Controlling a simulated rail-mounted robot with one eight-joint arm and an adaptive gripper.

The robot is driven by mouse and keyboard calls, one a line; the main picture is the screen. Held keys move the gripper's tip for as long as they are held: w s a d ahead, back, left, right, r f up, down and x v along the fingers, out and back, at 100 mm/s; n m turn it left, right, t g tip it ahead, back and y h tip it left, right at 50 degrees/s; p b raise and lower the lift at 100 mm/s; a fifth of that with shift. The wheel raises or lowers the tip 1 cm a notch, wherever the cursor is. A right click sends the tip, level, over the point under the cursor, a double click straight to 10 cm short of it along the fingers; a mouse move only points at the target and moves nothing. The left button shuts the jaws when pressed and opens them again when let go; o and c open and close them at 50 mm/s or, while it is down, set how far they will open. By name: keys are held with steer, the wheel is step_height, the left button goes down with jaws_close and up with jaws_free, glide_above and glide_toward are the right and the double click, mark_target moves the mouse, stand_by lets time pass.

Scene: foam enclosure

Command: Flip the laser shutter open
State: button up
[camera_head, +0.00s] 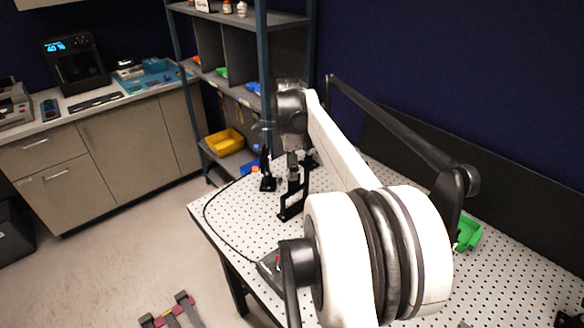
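A black upright bracket-like device (291,204) stands on the perforated table (232,205), near its far left part. A smaller black upright piece (267,175) stands just left of it. One of these may be the laser shutter; I cannot tell which, nor whether a flap is open or closed. My gripper (291,158) hangs at the end of my white arm, pointing down around the top of the bracket-like device. Its fingers are small and dark here, so their opening and any contact are unclear.
A black cable (206,207) loops along the table's left edge. A shelf rack with a yellow bin (225,142) stands behind the table. A counter (110,105) lines the left wall. The table's front right is mostly clear.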

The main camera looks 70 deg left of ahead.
steer(key=shift+f, duration=0.25)
jaws_close()
steer(key=shift+s+d+f+b, duration=0.1)
steer(key=shift+s+d+b, duration=0.05)
steer(key=shift+s+b, duration=0.3)
steer(key=shift+s+d+b, duration=0.35)
steer(key=shift+s+b, duration=0.05)
steer(key=shift+s, duration=0.25)
jaws_free()
steer(key=shift+s, duration=0.2)
steer(key=shift+w, duration=0.1)
